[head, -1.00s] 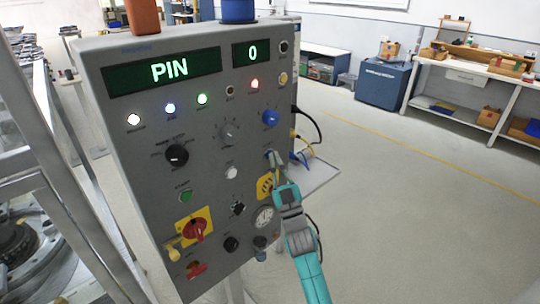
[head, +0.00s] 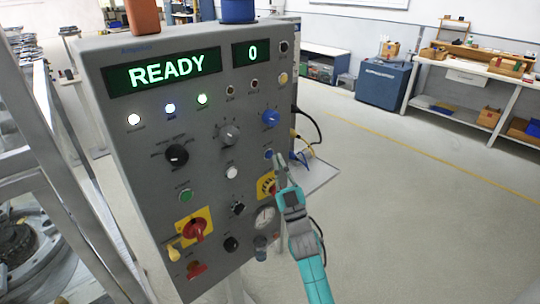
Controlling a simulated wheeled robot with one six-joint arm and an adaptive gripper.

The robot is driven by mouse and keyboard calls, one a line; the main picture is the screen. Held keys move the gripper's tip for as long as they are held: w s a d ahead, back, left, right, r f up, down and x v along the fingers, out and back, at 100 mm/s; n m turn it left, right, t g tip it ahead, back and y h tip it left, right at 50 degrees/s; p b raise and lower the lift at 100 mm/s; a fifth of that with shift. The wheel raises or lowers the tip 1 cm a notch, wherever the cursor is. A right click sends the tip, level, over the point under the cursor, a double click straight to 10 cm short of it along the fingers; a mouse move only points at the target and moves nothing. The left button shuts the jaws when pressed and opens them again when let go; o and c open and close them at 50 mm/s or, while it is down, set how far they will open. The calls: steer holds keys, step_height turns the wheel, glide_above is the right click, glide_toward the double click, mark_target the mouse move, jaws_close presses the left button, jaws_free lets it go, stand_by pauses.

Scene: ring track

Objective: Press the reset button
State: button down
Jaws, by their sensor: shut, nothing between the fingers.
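A grey control panel (head: 120,120) stands at left centre in the head view. My gripper (head: 279,160) is shut and empty. Its fingertips are just right of the blue button and look slightly apart from it. The button face is in plain view.
Beside the gripper are a yellow-backed control (head: 267,186) and a round gauge (head: 265,217). Blue and yellow cables (head: 302,150) hang at the panel's right edge above a small shelf (head: 318,177). Metal framing (head: 45,130) stands left. The floor on the right is clear.

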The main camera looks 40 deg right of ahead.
stand_by(0.3)
steer(key=s, duration=0.5)
steer(key=shift+d, duration=0.1)
stand_by(1.0)
steer(key=s+a+f+m+g+y, duration=0.1)
steer(key=s+a+f+g+y, duration=0.3)
steer(key=s+a+f, duration=1.25)
steer(key=s+a+f+g+y, duration=0.1)
steer(key=s+a+g, duration=0.2)
steer(key=s, duration=0.7)
steer(key=s+a+f+g+y, duration=0.2)
steer(key=s+a+g, duration=0.1)
steer(key=s, duration=0.8)
steer(key=shift+s+a+f+g, duration=0.15)
steer(key=shift+a+g, duration=0.25)
steer(key=shift+a, duration=0.1)
